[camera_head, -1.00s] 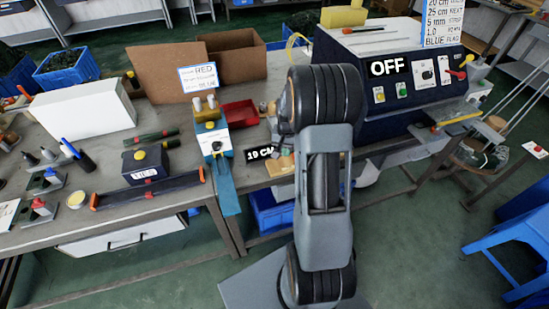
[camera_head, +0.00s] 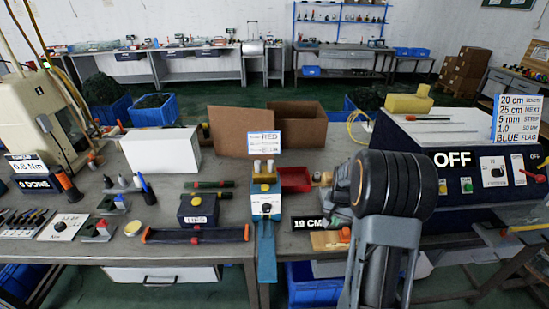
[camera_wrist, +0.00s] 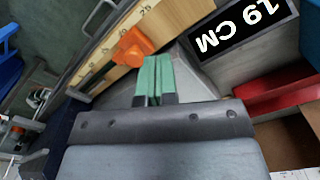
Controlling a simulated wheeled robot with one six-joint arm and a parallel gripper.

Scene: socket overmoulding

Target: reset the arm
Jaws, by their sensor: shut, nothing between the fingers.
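My arm (camera_head: 385,225) stands at the right of the camera_head view, bent up over the bench's front edge. It hides most of what is behind it, and I cannot make out my gripper clearly there. In the camera_wrist view my gripper (camera_wrist: 153,78) shows two green fingers pressed together, with nothing between them. Its tips point toward a wooden measuring board with an orange stop (camera_wrist: 132,47). I cannot tell how far apart tips and board are. A "19 CM" sign (camera_wrist: 241,30) lies right of the fingers.
The dark blue machine marked OFF (camera_head: 449,140) stands close right of my arm. A blue-and-white device (camera_head: 265,203) and a red bin (camera_head: 295,178) stand to its left. Cardboard boxes (camera_head: 300,128) and a white box (camera_head: 160,152) are farther back. A blue crate (camera_head: 312,287) sits under the bench.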

